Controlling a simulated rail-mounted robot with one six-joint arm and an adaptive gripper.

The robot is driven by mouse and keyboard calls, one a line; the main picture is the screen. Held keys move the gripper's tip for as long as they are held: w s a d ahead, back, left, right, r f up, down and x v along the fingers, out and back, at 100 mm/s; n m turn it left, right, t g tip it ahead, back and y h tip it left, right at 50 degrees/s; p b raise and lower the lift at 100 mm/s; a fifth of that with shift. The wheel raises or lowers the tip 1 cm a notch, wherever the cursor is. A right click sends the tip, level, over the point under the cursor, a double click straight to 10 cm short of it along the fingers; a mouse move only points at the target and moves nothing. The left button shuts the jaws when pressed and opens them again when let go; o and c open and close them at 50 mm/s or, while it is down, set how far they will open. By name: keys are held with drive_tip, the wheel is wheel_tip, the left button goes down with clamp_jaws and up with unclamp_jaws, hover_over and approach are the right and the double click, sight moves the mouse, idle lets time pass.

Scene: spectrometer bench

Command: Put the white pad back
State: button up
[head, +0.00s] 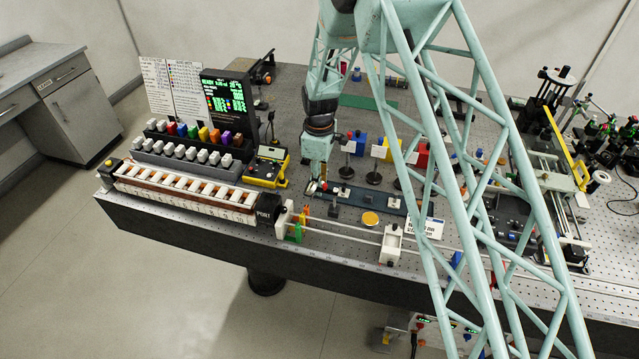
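Several white pieces are in view, and I cannot tell for certain which one is the white pad. A white-topped piece (151,125) stands at the left end of a row of coloured pieces on the rack (205,151). Below it is a row of small white blocks, and then a long numbered tray (180,202) holding several white pieces. My gripper (316,183) points down over the bench, right of the tray, at the left end of a dark blue-grey strip (365,199). Its fingers are small and partly merged with things behind, so their opening and any held object are unclear.
A black display (227,100) stands behind the rack. A yellow box (266,168) sits between rack and gripper. White rails with a white slider block (391,243) run along the front edge. Posts with coloured blocks stand behind the strip. My lattice arm hides much of the right side.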

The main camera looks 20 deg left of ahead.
drive_tip(key=shift+r, duration=0.15)
wheel_tip(320, 180, up, 12)
drive_tip(key=shift+b, duration=0.4)
idle(0.4)
idle(0.6)
idle(0.3)
